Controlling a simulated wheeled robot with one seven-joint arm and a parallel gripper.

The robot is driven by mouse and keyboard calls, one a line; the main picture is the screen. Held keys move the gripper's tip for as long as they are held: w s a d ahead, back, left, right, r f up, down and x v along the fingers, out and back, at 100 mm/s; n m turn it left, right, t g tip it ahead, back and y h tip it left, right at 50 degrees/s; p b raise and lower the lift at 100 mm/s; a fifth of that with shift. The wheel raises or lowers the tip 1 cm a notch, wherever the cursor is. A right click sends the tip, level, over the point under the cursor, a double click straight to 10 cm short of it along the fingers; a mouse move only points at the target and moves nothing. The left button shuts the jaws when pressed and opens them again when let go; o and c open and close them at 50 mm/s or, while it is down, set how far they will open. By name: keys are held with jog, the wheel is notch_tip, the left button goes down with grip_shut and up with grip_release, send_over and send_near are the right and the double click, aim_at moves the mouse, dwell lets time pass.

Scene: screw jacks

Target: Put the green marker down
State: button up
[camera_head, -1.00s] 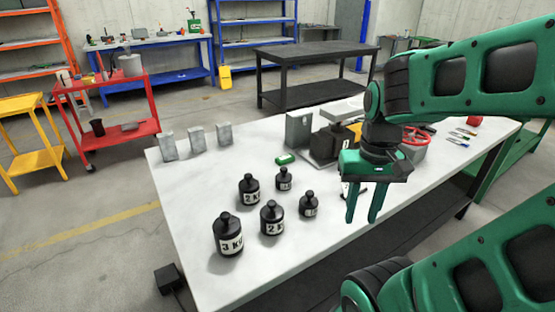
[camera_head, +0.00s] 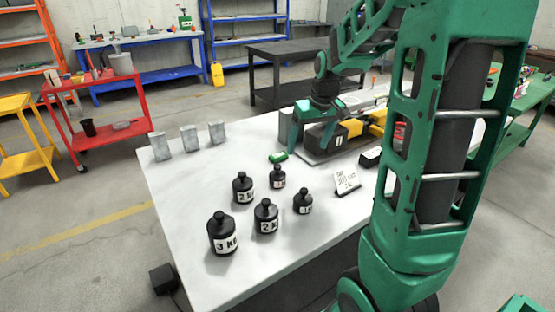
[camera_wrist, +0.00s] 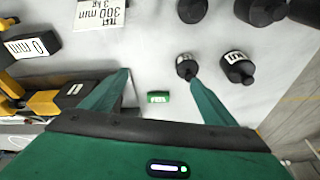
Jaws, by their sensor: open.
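The green marker (camera_head: 278,157), a small green block with a pale label, lies on the white table behind the black weights. It also shows in the wrist view (camera_wrist: 158,97), in line with the gap between my fingers. My gripper (camera_head: 310,136) is open and empty, over the table just right of and behind the marker in the head view. Both fingers are spread wide in the wrist view (camera_wrist: 160,79). The marker looks apart from both fingers; their exact height above the table is hard to tell.
Several black weights (camera_head: 266,217) stand in front of the marker. A black and yellow device (camera_head: 325,137) is close to my gripper. Grey blocks (camera_head: 189,139) line the back left.

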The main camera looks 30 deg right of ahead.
jog(key=n+t, duration=0.1)
jog(key=n, duration=0.1)
send_near(279, 155)
jog(key=shift+d+x, duration=0.25)
jog(key=shift+x, duration=1)
jog(key=shift+a+x, duration=0.15)
jog(key=shift+x, duration=1.35)
jog(key=shift+a+x, duration=0.15)
jog(key=shift+x, duration=1.35)
jog(key=c, duration=1.2)
jog(key=shift+r, duration=0.15)
